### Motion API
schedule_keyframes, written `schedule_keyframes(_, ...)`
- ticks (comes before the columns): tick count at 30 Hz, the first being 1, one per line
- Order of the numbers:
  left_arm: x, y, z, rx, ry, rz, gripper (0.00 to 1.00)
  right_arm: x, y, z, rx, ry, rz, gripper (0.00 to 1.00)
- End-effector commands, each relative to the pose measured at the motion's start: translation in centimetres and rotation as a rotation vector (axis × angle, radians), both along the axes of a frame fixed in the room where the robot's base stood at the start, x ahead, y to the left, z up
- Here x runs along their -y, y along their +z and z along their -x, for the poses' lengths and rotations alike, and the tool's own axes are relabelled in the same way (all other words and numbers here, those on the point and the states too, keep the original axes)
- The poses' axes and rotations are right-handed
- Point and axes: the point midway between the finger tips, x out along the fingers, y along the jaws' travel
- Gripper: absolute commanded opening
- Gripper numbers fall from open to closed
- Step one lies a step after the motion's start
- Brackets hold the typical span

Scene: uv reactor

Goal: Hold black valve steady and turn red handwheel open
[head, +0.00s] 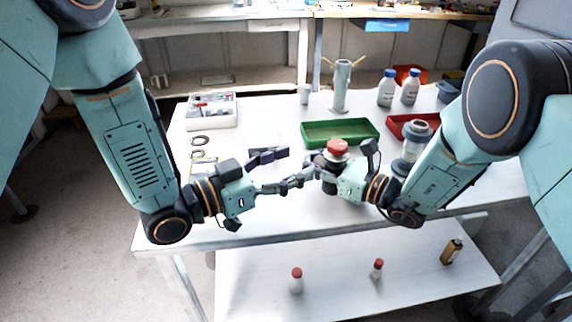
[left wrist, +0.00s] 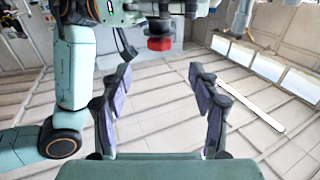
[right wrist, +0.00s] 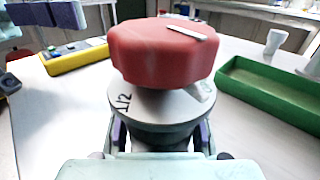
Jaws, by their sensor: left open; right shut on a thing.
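The black valve (head: 329,180) with its red handwheel (head: 337,148) stands upright at the middle of the table. My right gripper (head: 328,178) is shut on the black valve's body from the right. In the right wrist view the red handwheel (right wrist: 163,52) sits above the fingers, with a white mark on its top. My left gripper (head: 284,170) is open and empty, to the left of the valve and apart from it. In the left wrist view the red handwheel (left wrist: 159,44) shows beyond the open fingers (left wrist: 159,105), near the top of the picture.
A green tray (head: 340,142) lies behind the valve, with a red tray (head: 398,127) to its right. A grey-topped cylinder (head: 414,143) stands near my right arm. A white box (head: 211,122) is at back left. The front left tabletop is clear.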

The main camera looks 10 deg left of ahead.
Motion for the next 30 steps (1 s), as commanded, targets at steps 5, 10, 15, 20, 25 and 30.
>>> schedule_keyframes(5,-0.3,0.0,0.4,0.0,-0.001,0.0,0.61,0.0,0.0,0.0,0.0,0.0,0.0,0.0)
schedule_keyframes(10,-0.4,0.0,0.4,0.0,-0.001,0.0,0.61,0.0,0.0,0.0,0.0,0.0,0.0,0.0)
schedule_keyframes(15,-0.3,0.1,0.1,0.003,-0.011,0.004,0.61,0.0,0.0,0.0,0.0,-0.001,0.0,0.0)
schedule_keyframes(20,0.5,0.4,-1.3,0.014,-0.099,0.031,0.61,0.0,0.0,0.0,0.0,0.0,-0.001,0.0)
schedule_keyframes(25,1.2,0.7,-3.2,0.018,-0.244,0.042,0.61,0.0,0.0,0.0,0.0,0.0,-0.001,0.0)
schedule_keyframes(30,1.4,0.6,-4.5,0.009,-0.353,0.021,0.61,0.0,0.0,0.0,0.0,0.0,-0.001,0.0)
